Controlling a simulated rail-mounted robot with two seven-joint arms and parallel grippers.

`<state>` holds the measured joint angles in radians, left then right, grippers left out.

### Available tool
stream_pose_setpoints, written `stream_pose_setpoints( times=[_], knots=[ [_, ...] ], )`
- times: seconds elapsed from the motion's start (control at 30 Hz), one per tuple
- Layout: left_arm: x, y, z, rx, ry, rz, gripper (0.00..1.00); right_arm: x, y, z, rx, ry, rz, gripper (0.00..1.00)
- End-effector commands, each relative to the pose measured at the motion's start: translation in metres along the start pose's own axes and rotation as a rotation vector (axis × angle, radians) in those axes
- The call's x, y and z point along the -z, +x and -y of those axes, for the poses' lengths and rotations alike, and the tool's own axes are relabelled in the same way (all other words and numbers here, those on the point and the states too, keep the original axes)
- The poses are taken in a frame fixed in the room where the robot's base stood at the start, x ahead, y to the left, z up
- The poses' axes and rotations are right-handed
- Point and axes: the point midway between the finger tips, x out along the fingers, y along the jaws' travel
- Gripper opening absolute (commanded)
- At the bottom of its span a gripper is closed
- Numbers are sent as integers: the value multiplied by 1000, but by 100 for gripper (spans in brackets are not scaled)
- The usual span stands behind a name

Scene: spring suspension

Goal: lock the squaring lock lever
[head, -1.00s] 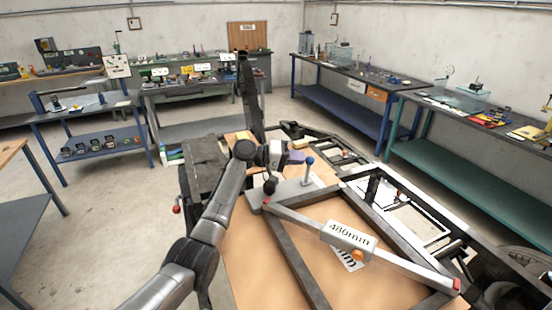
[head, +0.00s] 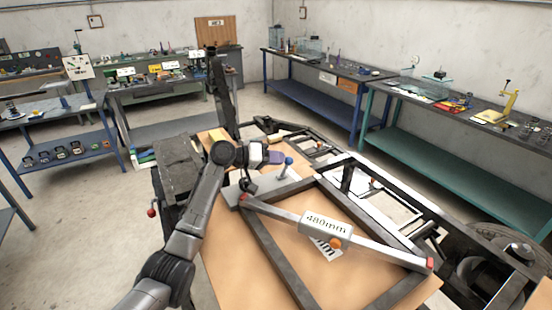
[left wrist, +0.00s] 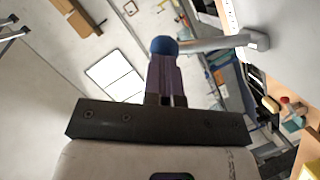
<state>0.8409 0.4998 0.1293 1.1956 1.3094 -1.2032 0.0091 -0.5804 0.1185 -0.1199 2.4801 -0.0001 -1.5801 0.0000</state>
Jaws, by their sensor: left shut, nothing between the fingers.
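The squaring lock lever (head: 284,172) is a grey post with a blue ball knob (head: 288,160), standing near upright on a light grey plate at the frame's far-left corner. My left gripper (head: 277,157) is shut and empty, with its purple fingers just left of the knob. In the left wrist view the gripper's fingertips (left wrist: 163,62) lie against or just short of the blue knob, and the lever's shaft (left wrist: 210,43) runs right from it. I cannot tell whether they touch. My right gripper is not in view.
A dark rectangular steel frame (head: 275,256) lies on the wooden board (head: 228,262). A measuring bar marked 480mm (head: 326,228) with red ends crosses it diagonally. Workbenches (head: 450,131) line the walls, with open floor between.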

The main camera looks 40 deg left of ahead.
Motion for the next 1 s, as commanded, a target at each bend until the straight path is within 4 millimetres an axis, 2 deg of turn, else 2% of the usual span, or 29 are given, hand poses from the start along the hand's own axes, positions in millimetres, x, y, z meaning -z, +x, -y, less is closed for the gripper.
stream_pose_setpoints(
  times=[0.23,0.37,0.57,0.8,1.0],
  knots=[
    [-1,2,0,0,-3,4,0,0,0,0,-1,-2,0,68],
    [8,-6,1,2,-2,1,0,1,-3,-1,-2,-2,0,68],
    [34,-33,6,6,-2,-5,0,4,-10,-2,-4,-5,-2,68],
    [29,-81,10,7,0,-2,0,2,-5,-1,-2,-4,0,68],
    [29,-110,10,6,-1,-3,0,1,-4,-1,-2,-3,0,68]
  ],
)
